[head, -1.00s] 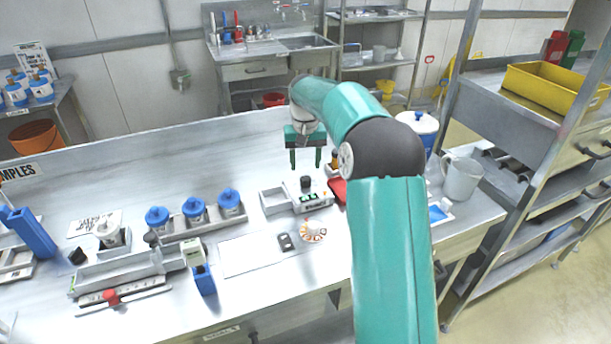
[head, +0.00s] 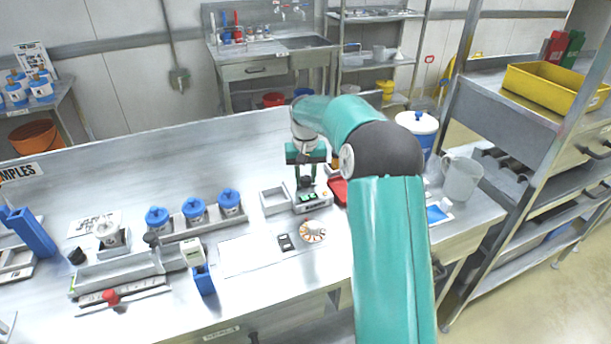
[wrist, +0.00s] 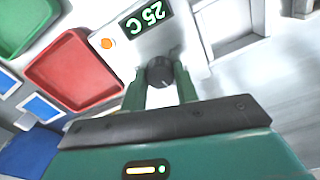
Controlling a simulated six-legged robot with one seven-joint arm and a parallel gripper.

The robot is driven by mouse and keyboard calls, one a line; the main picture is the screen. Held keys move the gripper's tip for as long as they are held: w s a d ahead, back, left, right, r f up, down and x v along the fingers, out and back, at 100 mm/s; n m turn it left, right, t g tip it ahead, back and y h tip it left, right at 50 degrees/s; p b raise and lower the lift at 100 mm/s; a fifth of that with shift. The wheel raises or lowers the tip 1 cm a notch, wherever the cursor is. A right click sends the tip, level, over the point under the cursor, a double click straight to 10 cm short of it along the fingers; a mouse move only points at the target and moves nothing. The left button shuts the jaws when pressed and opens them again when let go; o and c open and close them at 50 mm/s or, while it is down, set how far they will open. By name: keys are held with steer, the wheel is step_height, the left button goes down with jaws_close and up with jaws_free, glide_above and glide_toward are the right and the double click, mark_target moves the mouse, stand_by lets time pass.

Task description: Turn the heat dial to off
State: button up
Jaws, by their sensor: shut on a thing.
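The heat dial is a small dark round knob (wrist: 160,72) on a white unit (wrist: 185,40) with a green readout (wrist: 143,16) showing 25 C and an orange button or light. In the wrist view my gripper (wrist: 160,80) has its two green fingers on either side of the knob, shut on it. In the head view my gripper (head: 305,184) is lowered over the white unit (head: 312,200) on the bench. The fingers hide most of the knob there. A line mark shows on the knob, but I cannot tell which setting it points to.
A red tray (wrist: 75,70) and a green tray (wrist: 22,25) lie beside the unit. A round orange-and-white dial plate (head: 313,231) sits in front of it. Blue-capped jars (head: 195,210) stand to the left. The bench behind is clear.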

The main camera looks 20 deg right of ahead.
mark_target(306, 178)
steer(key=shift+n, duration=0.4)
steer(key=n, duration=0.5)
steer(key=shift+n, duration=0.3)
steer(key=n, duration=0.5)
steer(key=shift+n, duration=0.3)
steer(key=o, duration=1)
step_height(306, 178, up, 14)
steer(key=shift+f, duration=0.1)
